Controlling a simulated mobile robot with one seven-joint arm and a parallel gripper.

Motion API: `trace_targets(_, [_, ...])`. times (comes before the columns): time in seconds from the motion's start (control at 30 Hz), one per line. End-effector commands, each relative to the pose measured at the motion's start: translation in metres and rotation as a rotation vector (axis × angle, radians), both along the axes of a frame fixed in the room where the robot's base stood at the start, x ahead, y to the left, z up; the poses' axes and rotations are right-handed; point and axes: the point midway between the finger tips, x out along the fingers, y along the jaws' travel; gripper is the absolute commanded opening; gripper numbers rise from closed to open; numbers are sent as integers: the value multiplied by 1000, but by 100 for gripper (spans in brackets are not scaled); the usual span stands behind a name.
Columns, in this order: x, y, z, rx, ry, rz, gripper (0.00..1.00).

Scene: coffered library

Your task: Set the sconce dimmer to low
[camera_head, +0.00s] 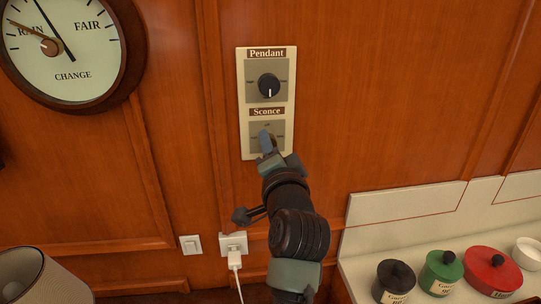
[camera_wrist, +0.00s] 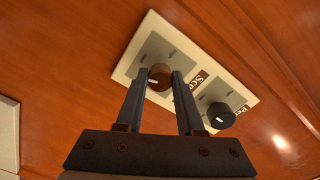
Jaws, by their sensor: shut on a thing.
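The wall panel (camera_head: 242,122) is cream and upright, with a Pendant dimmer above and a Sconce dimmer below. The Sconce knob (camera_wrist: 160,77) is brown with a white mark on its lower left side in the wrist view. My gripper (camera_head: 267,145) is shut on this knob, one finger on each side in the wrist view (camera_wrist: 160,75). In the head view my gripper hides most of the knob and its setting labels, so its setting cannot be read. The Pendant knob (camera_head: 269,85) is dark and its white mark points down; it also shows in the wrist view (camera_wrist: 220,116).
A round barometer (camera_head: 68,78) hangs at upper left. A light switch (camera_head: 191,245) and an outlet with a white plug (camera_head: 233,244) sit low on the wall. Black (camera_head: 393,284), green (camera_head: 440,274) and red (camera_head: 490,274) canisters stand at lower right. A lampshade (camera_head: 42,280) is at lower left.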

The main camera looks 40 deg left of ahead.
Motion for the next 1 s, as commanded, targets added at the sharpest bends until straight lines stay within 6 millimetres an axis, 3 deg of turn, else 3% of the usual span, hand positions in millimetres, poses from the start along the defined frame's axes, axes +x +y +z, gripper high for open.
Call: trace_targets(1.0, [0,0,-4,-619,-722,0,0])
